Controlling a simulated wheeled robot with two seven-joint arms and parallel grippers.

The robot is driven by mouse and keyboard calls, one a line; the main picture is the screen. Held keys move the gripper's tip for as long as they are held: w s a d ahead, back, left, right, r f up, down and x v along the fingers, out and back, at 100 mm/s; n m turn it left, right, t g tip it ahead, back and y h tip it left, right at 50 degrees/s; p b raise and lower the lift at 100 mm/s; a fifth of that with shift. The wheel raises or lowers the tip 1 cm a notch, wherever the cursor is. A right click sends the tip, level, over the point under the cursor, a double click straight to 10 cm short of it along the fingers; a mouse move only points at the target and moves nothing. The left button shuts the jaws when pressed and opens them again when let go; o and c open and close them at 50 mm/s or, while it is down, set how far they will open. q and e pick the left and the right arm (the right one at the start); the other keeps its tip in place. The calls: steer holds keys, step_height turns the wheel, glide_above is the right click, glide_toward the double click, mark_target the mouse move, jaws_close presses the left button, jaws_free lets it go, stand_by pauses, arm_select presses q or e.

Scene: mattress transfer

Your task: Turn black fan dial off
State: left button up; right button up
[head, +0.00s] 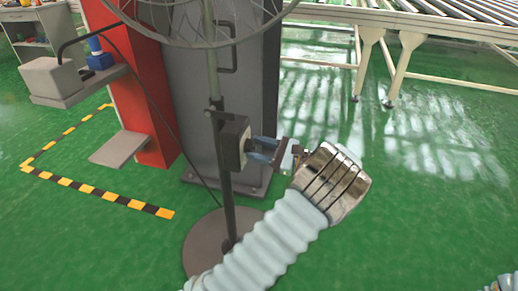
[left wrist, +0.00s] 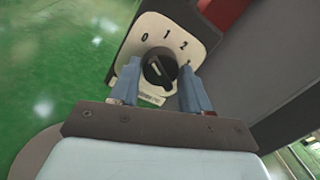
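The black fan dial (left wrist: 158,69) sits on a pale plate (left wrist: 176,36) marked 0, 1, 2 and a partly covered further mark. I cannot tell for sure which mark its pointer faces. The plate is on the fan's control box (head: 233,141), fixed to the stand pole in the head view; the dial itself is hard to make out there. My left gripper (head: 258,152) is at the box's right face. Its blue fingers are open, one on each side of the dial, with visible gaps in the left wrist view. My right gripper is out of view.
The fan's wire cage (head: 205,40) is above, and its round base (head: 205,243) is on the green floor. A grey cabinet (head: 245,90) and a red panel (head: 145,80) stand close behind. A roller conveyor (head: 430,25) is at the back right.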

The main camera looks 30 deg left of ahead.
arm_select(q)
steer(key=o, duration=0.4)
steer(key=d, duration=0.4)
steer(key=w+d, duration=0.1)
steer(key=d, duration=0.4)
steer(key=w+d, duration=0.1)
steer(key=d, duration=0.3)
steer(key=shift+w+d+f, duration=0.2)
steer(key=shift+d+f, duration=0.1)
steer(key=shift+f, duration=0.05)
